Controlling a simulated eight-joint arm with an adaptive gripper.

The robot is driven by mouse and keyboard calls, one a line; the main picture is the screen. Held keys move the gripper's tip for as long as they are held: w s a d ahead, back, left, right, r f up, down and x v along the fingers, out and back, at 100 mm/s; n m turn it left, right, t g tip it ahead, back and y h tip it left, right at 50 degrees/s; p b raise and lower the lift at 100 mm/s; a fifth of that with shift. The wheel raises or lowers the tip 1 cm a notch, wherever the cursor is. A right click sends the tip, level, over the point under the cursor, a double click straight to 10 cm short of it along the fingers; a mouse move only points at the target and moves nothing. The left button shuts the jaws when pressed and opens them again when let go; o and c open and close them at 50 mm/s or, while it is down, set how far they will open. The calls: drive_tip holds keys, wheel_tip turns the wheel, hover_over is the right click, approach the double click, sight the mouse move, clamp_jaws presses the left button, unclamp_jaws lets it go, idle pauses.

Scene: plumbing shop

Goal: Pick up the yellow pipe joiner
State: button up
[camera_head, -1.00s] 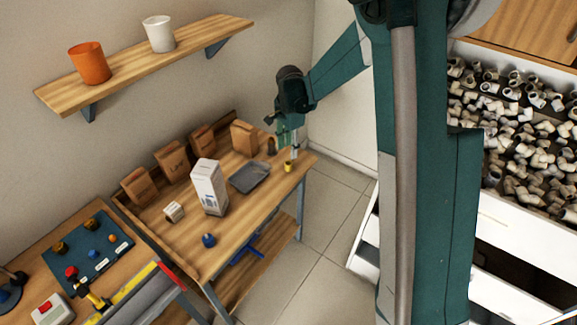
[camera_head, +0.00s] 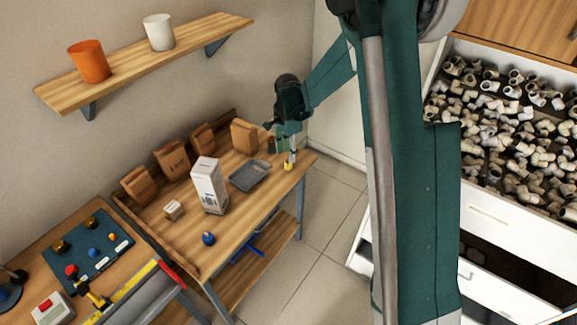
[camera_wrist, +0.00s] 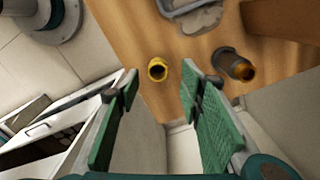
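The yellow pipe joiner (camera_wrist: 157,69) is a small short ring standing on the wooden table near its right corner. In the head view the yellow joiner (camera_head: 288,167) shows just below my gripper (camera_head: 291,152). In the wrist view my gripper (camera_wrist: 160,105) is open, with its green-padded fingers apart. The joiner appears in the gap between the fingers, ahead of the tips. No contact with it shows.
A grey tray (camera_head: 249,175), a white box (camera_head: 209,186) and several cardboard boxes (camera_head: 171,159) are on the table (camera_head: 240,222). The table edge is close by.

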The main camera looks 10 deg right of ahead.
sight(289, 165)
drive_tip(key=shift+f, duration=0.2)
drive_tip(key=shift+s+d+f+b, duration=0.1)
drive_tip(key=shift+f+b, duration=0.15)
drive_tip(key=shift+f, duration=1.05)
drive_tip(key=shift+d+f+b, duration=0.1)
drive_tip(key=shift+f+b, duration=0.15)
drive_tip(key=shift+f, duration=1)
drive_tip(key=shift+c, duration=0.2)
drive_tip(key=c, duration=0.7)
